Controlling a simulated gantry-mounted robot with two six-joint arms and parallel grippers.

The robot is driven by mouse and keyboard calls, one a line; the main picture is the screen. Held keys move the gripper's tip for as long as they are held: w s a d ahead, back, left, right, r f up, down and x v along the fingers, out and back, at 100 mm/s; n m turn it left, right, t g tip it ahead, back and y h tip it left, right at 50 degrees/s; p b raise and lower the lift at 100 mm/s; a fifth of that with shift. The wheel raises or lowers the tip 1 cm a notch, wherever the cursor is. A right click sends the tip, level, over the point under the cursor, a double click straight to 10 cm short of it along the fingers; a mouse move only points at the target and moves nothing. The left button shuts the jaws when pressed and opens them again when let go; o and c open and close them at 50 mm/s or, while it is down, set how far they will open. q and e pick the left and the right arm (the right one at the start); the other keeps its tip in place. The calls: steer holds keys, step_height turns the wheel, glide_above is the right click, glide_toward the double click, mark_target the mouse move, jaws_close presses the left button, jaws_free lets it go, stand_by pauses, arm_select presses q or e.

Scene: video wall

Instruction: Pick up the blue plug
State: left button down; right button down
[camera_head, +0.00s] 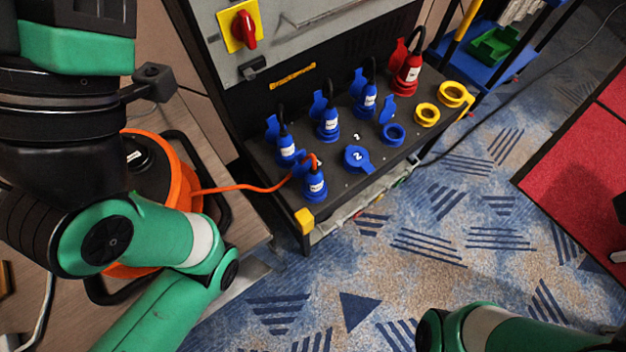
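Several blue plugs stand upright in a row on a dark panel shelf (345,178). The nearest blue plug (315,187) has an orange cable running left from its top. Behind it are other blue plugs (286,146), (328,122) and (366,98), each with a black cable. My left arm's links fill the left side and my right arm's link shows at the bottom right. Neither gripper is in the picture, and neither arm touches a plug.
A red plug (408,72), a capped blue socket (357,158), an open blue socket (393,133) and yellow rings (427,114) share the shelf. An orange cable reel (185,180) stands on the wooden table (240,225), partly behind my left arm. Carpet in front is clear.

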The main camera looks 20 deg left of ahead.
arm_select(q)
steer(key=c, duration=1.6)
jaws_free()
steer(key=c, duration=0.5)
jaws_free()
